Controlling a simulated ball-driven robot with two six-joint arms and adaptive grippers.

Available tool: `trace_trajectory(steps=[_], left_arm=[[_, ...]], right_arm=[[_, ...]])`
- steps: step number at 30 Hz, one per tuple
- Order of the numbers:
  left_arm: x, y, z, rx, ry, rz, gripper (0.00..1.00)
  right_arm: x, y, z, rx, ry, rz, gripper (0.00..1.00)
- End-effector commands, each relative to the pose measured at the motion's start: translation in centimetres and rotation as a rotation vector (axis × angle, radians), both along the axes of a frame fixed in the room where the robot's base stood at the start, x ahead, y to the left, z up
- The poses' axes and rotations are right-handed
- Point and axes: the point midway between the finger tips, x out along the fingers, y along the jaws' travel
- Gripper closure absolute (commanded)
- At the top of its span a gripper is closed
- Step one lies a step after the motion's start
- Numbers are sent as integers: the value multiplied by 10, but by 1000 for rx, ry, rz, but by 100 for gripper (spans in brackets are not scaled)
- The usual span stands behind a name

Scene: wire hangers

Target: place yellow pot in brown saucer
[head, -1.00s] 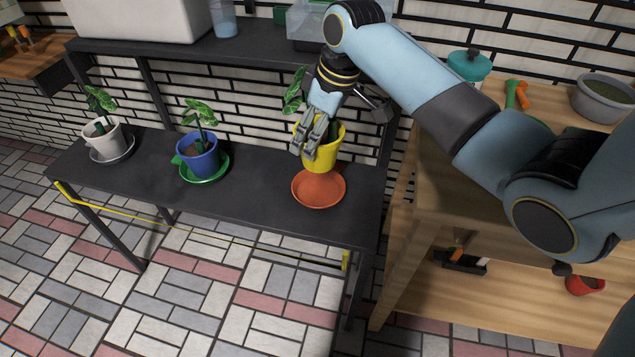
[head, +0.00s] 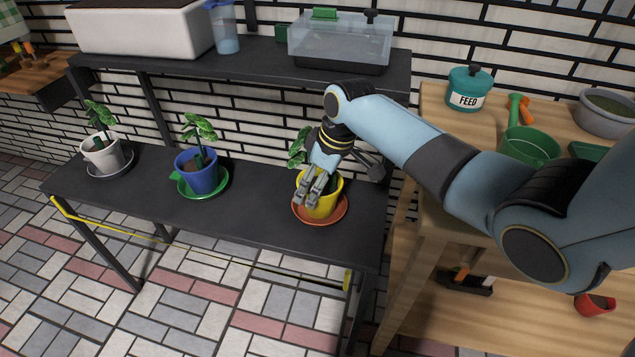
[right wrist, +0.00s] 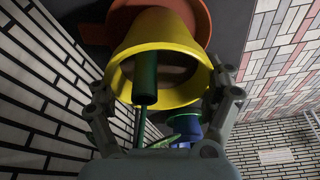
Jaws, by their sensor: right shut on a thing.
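The yellow pot (head: 326,201) stands upright over the brown saucer (head: 339,213), an orange-brown dish on the dark bench. The pot's base is inside the saucer's outline in the head view; whether it bears on the saucer is hard to tell. My right gripper (head: 309,196) is shut on the yellow pot near its rim. In the right wrist view the yellow pot (right wrist: 165,65) sits between the fingers, with a green stem in it and the saucer (right wrist: 200,22) behind its base. My left gripper is not in view.
A blue pot (head: 203,180) in a green saucer (head: 216,190) and a white pot (head: 102,155) in a grey saucer stand further left on the bench (head: 255,215). A shelf with a clear box (head: 340,45) runs behind. A wooden table (head: 432,130) stands at right.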

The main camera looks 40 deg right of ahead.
Motion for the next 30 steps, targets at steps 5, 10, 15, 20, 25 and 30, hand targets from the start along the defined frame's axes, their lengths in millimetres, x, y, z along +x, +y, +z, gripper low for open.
trace_trajectory(steps=[5, 10, 15, 20, 25, 30], left_arm=[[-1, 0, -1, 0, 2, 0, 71], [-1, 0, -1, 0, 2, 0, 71], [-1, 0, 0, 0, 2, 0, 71], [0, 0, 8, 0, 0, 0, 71], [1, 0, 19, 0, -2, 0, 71], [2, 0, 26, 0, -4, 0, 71]], right_arm=[[0, 0, -2, 0, 1, 0, 4], [0, 0, -2, 0, 1, 0, 0], [0, 0, 1, 0, 0, 0, 0], [-4, -3, 22, -1, -3, 0, 0], [-13, -8, 60, -2, -3, 0, 0], [-21, -12, 94, -1, -3, 0, 0]])
